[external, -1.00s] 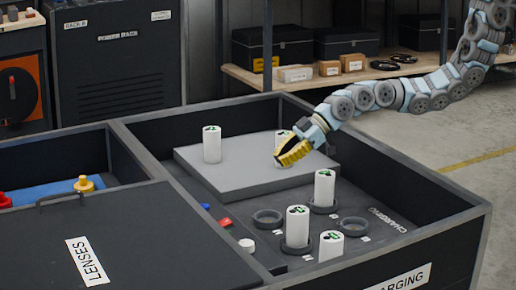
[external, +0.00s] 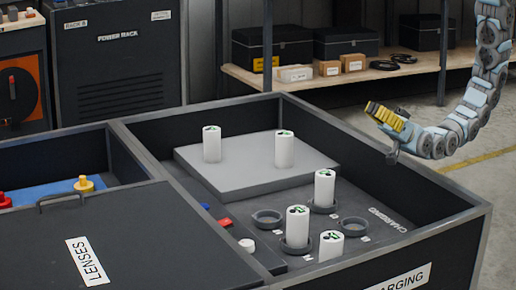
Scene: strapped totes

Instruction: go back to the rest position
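My gripper (external: 385,116) has yellow fingers and is up at the right, above the tote's far right wall and apart from everything in the tote. I see no object in it, but from this angle I cannot make out a gap between the fingers. Two white cylinders stand upright on the grey raised block, one at the left (external: 212,144) and one at the right (external: 284,149). Three more white cylinders stand in the front part of the charging tote (external: 400,256): one at the back (external: 324,187), one in the middle (external: 297,226) and one in front (external: 331,246).
Two dark rings, one at the left (external: 268,218) and one at the right (external: 354,229), are empty. The lenses tote (external: 140,235) has a dark lid. A shelf (external: 300,82) with boxes stands behind. The floor at the far right is clear.

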